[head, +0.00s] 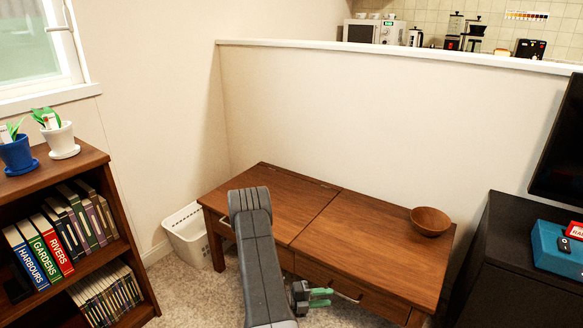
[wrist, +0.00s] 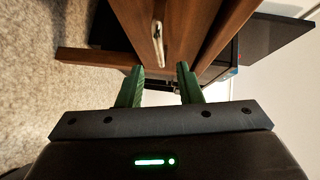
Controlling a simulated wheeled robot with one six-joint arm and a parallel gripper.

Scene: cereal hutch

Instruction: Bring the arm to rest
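My gripper (head: 321,297) shows low in the middle of the head view, in front of the wooden table (head: 375,242), its green fingers pointing right. In the wrist view my gripper (wrist: 161,72) has its two green fingers apart with nothing held between them. A metal drawer handle (wrist: 158,42) of the table lies beyond the fingertips, apart from them as far as I can see. My grey arm rises in front of the table and hides part of its front.
A wooden bowl (head: 430,221) stands on the table's right end. A white basket (head: 187,234) is left of the table, a bookshelf (head: 70,170) further left. A dark cabinet (head: 520,262) with a blue box (head: 556,250) stands at right.

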